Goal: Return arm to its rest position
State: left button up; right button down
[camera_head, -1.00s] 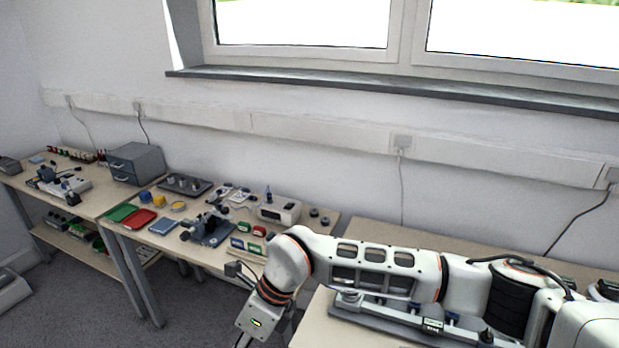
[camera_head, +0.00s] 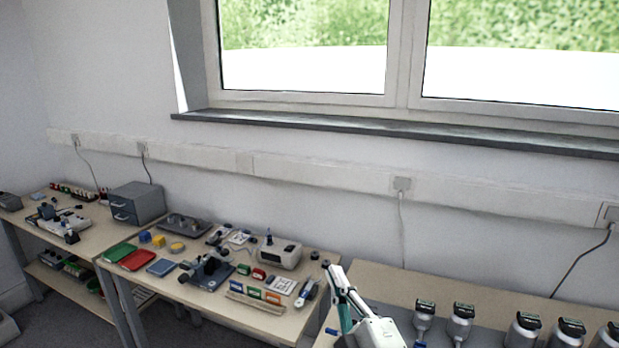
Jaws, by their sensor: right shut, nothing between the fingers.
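My right gripper (camera_head: 338,275) shows at the bottom centre, pale with dark fingertips and a teal part. It points up and away, with its fingers together and nothing between them. In the picture it lies over the gap between the middle bench (camera_head: 215,290) and the right bench (camera_head: 440,292). The rest of my right arm is below the frame. My left gripper is out of view.
Silver cylinders with dark tops (camera_head: 460,322) stand along the right bench. The middle bench holds a white instrument (camera_head: 278,254), a dark fixture (camera_head: 207,272) and red (camera_head: 136,260) and green trays (camera_head: 119,252). A grey drawer box (camera_head: 137,203) stands behind.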

jog(key=s+d+f+m+g+h, duration=0.3)
jog(key=d+f+h, duration=0.1)
jog(key=d+f, duration=0.45)
jog(key=s+d+f+m+g+h, duration=0.2)
jog(key=d+f+m+h, duration=0.2)
jog(key=d+f, duration=0.4)
jog(key=s+d+f+m+g+h, duration=0.1)
jog(key=s+d+f+g, duration=0.35)
jog(key=s+d, duration=0.35)
jog(key=s+d+f+m+g+h, duration=0.1)
jog(key=s+d+f+g+h, duration=0.15)
jog(key=s+d+f, duration=0.6)
jog(key=a+f+m+t+y, duration=0.1)
jog(key=a+f+y, duration=0.3)
jog(key=a, duration=0.5)
jog(key=a+f+m+t+y, duration=0.2)
jog(key=a+f+y, duration=0.2)
jog(key=a+f, duration=0.3)
jog(key=shift+w+a+f, duration=0.15)
jog(key=shift+w+a, duration=0.15)
jog(key=shift+a, duration=0.65)
